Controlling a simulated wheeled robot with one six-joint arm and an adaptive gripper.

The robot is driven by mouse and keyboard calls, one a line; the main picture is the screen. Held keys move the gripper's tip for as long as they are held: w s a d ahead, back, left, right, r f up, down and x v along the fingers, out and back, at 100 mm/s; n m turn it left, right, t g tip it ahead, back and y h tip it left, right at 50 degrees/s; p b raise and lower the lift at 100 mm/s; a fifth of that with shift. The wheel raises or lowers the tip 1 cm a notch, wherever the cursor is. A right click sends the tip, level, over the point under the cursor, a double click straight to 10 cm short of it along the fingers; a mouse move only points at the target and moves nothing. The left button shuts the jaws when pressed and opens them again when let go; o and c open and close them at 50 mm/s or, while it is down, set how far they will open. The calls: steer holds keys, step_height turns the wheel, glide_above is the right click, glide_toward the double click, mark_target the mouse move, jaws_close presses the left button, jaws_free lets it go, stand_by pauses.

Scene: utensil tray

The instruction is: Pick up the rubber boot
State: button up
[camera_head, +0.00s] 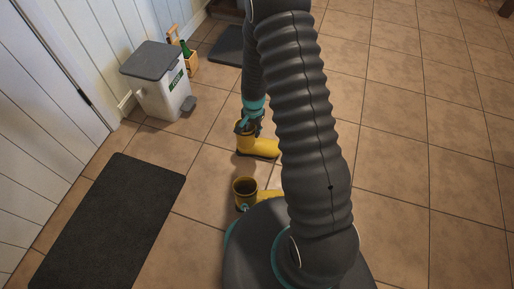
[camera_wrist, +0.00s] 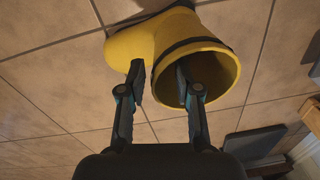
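A yellow rubber boot (camera_head: 261,147) stands on the tiled floor in the head view, with my gripper (camera_head: 250,122) at its top. In the wrist view the boot (camera_wrist: 143,47) fills the upper middle, its dark-banded opening facing my gripper (camera_wrist: 160,83). One finger is inside the opening and the other is outside the shaft on the left, so the wall lies between them. The fingers are apart, with a visible gap around the wall. A second yellow boot (camera_head: 244,188) stands nearer my base, partly hidden by my body.
A white bin with a grey lid (camera_head: 160,82) stands by the wall at upper left, with a wooden bottle carrier (camera_head: 188,58) behind it. A dark mat (camera_head: 110,222) lies at lower left. Another dark mat (camera_head: 228,45) is at the back. The floor on the right is clear.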

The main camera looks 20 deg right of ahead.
mark_target(253, 144)
steer(key=f, duration=0.3)
steer(key=f+b, duration=0.1)
steer(key=f, duration=0.1)
steer(key=shift+d, duration=0.25)
jaws_close()
